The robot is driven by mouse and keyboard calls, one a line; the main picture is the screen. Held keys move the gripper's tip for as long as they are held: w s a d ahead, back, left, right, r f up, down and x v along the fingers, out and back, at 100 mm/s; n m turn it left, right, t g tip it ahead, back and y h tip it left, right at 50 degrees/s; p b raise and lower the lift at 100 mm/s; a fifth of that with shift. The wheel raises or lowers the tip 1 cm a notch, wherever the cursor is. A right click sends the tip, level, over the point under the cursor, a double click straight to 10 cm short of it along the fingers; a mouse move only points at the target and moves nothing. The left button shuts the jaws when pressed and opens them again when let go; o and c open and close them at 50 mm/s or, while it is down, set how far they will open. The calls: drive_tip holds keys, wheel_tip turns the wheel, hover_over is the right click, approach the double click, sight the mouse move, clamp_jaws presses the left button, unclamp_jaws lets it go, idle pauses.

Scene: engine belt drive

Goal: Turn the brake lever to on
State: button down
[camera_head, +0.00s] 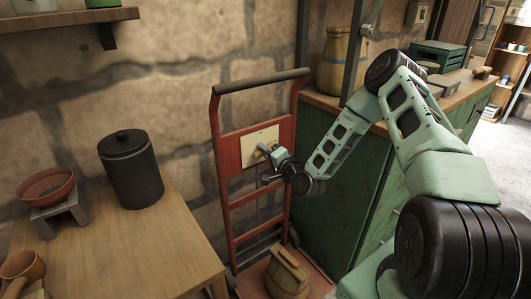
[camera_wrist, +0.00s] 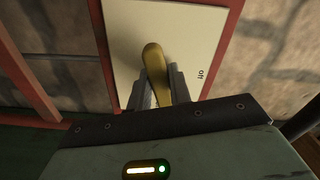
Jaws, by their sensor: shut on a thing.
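The brake lever (camera_wrist: 152,58) is a rounded brass handle on a cream plate (camera_wrist: 118,40) with a red frame. In the wrist view it points up and slightly left, and the word "off" (camera_wrist: 201,74) is printed on the plate to its right. My gripper (camera_wrist: 158,85) is shut on the lever, one finger on each side of it. In the head view my gripper (camera_head: 268,153) is at the plate (camera_head: 256,137), which is mounted on a red hand truck (camera_head: 220,150). The lever's pivot is hidden by the fingers and gripper body.
A wooden table (camera_head: 150,245) stands at the left with a black lidded jar (camera_head: 131,170) and a red bowl (camera_head: 46,187). A green cabinet (camera_head: 335,190) is at the right, behind my arm. A tan sack (camera_head: 286,275) sits low on the truck. A stone wall is behind.

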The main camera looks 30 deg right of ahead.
drive_tip(key=shift+m, duration=1.6)
drive_tip(key=c, duration=1.3)
unclamp_jaws()
drive_tip(key=shift+s, duration=0.1)
drive_tip(key=s, duration=1.7)
drive_tip(key=shift+s+d+b, duration=0.1)
drive_tip(key=shift+d+b, duration=0.2)
drive_tip(key=shift+b, duration=0.1)
